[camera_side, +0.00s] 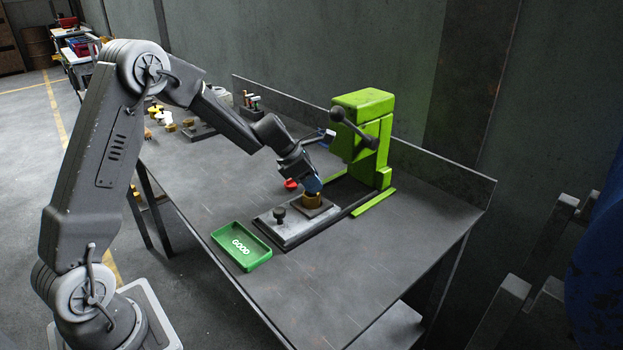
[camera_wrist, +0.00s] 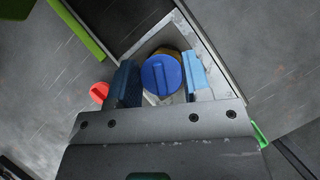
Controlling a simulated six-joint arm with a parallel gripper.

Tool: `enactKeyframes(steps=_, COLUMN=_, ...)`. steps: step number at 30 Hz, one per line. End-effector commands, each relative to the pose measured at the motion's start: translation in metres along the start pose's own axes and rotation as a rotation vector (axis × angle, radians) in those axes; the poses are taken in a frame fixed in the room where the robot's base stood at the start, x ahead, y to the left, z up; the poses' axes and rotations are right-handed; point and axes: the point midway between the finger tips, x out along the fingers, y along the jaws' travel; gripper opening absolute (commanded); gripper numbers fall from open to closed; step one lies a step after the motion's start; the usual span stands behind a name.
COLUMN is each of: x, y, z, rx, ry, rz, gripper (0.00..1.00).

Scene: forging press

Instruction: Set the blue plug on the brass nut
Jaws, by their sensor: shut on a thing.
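The blue plug (camera_wrist: 160,77) is round with a raised bar across its top. It sits between the blue-padded fingers of my gripper (camera_wrist: 161,80), which is shut on it. The brass nut (camera_side: 313,201) stands upright on a small plate at the far end of the grey fixture. In the side view my gripper (camera_side: 313,184) is directly above the nut. In the wrist view only a rim of the nut (camera_wrist: 178,53) shows past the plug, which covers the rest. I cannot tell whether plug and nut touch.
The green press (camera_side: 366,130) with its dark lever stands just behind the fixture (camera_side: 288,228). A red part (camera_side: 291,184) lies left of the nut. A green GOOD tray (camera_side: 241,246) is at the front. The table's right side is clear.

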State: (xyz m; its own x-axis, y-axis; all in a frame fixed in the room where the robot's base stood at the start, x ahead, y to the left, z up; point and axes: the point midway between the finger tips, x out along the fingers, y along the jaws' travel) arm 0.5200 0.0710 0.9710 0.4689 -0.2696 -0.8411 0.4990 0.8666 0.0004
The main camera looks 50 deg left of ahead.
Motion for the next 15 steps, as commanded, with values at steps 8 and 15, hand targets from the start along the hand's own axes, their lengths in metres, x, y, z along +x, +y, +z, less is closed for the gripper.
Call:
enactKeyframes(steps=8, x=0.0039, y=-0.0005, z=-0.0025, rx=0.000, ry=0.001, rz=-0.001, gripper=0.37)
enactKeyframes(steps=15, x=0.0069, y=-0.0005, z=-0.0043, rx=0.000, ry=0.001, rz=-0.001, gripper=0.37)
